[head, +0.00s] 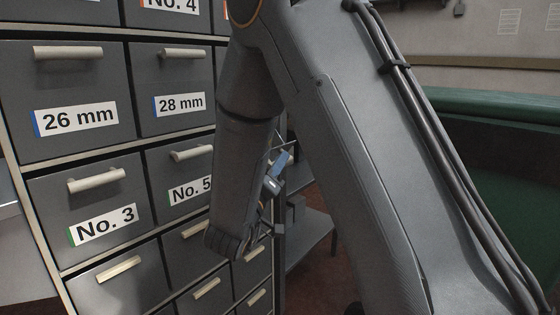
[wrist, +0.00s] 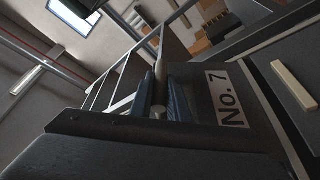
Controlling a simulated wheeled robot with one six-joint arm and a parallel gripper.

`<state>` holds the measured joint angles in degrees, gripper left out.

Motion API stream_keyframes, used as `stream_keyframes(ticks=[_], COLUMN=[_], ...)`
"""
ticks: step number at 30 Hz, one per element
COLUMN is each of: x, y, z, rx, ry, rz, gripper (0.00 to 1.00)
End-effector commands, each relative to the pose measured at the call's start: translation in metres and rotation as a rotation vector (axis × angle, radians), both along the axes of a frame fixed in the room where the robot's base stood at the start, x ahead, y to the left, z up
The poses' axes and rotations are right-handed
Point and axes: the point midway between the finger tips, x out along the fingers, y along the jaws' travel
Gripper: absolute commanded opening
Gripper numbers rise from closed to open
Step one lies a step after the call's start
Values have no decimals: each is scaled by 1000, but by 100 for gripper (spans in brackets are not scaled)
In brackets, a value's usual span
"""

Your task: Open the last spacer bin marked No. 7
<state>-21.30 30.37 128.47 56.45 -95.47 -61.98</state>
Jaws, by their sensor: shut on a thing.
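The bin marked No. 7 (wrist: 205,98) shows its dark grey front and white label in the wrist view, seen at a steep slant. Its pale bar handle (wrist: 158,111) stands out from the front, left of the label. My gripper (wrist: 160,96) has its two blue-grey fingers on either side of this handle and is shut on it. In the head view my arm covers the No. 7 bin and most of the gripper. I cannot tell how far the bin is pulled out, if at all.
In the head view, the grey cabinet holds several bins, including 26 mm (head: 76,119), 28 mm (head: 180,104), No. 3 (head: 104,224) and No. 5 (head: 190,190). A neighbouring bin's handle (wrist: 294,85) shows at the right of the wrist view. A green-topped piece (head: 500,104) stands at the right.

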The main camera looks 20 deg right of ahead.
Motion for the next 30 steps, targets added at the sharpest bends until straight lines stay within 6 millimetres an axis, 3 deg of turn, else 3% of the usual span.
stream_keyframes(ticks=[9, 23, 24, 27, 30], x=[6, 9, 9, 9, 9], y=[5, 7, 7, 7, 7], z=[14, 13, 13, 13, 13], rx=[-46, -58, -58, -58, -58], ry=[65, 80, 80, 80, 80], rz=[1, 2, 2, 2, 2], gripper=[0, 0, 19, 34, 34])
